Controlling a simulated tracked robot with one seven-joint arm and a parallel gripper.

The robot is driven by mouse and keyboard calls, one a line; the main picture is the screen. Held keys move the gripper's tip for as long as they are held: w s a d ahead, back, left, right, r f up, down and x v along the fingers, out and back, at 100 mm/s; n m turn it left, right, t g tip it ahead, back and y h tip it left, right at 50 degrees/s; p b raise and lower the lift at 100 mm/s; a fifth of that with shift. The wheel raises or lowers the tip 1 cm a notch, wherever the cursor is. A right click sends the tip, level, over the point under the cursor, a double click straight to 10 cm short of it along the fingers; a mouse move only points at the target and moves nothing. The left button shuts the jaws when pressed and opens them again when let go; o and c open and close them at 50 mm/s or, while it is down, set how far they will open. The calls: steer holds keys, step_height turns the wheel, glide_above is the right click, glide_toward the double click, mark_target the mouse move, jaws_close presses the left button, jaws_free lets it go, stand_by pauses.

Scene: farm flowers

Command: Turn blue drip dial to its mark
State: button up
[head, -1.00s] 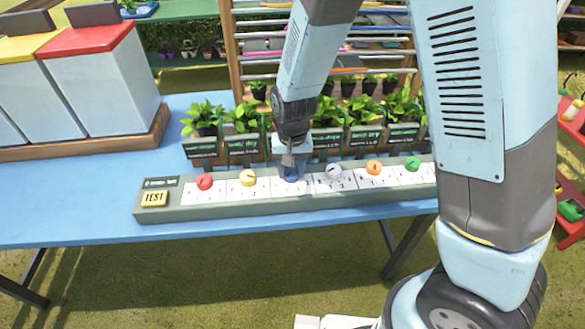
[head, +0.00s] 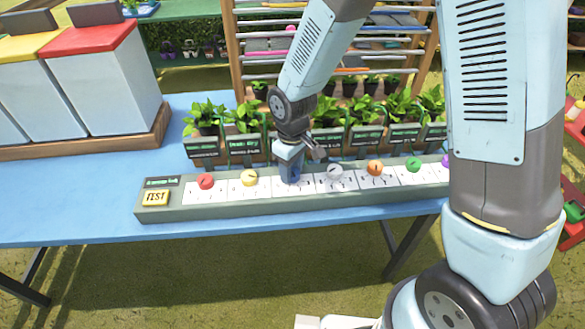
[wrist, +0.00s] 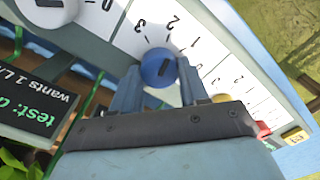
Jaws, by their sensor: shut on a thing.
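The blue dial (wrist: 157,67) sits on the white face of the long drip panel (head: 160,213). My gripper (wrist: 159,82) is shut on it, with one finger on each side of the dial in the wrist view. A dark pointer line shows on the dial's face. Printed numbers 3, 2 and 1 (wrist: 195,43) stand around it; which number the line meets is hard to tell.
A red dial (head: 205,181), an orange dial (head: 375,167) and a green dial (head: 413,164) share the panel. A yellow TEST button (head: 156,198) is at its left end. Potted plants with signs (head: 203,145) stand close behind.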

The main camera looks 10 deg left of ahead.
mark_target(293, 170)
steer(key=shift+d+n, duration=0.1)
steer(key=shift+n, duration=0.5)
steer(key=o, duration=1.1)
steer(key=shift+c, duration=0.2)
step_height(293, 170, up, 14)
steer(key=shift+w+f, duration=0.15)
steer(key=shift+w, duration=0.05)
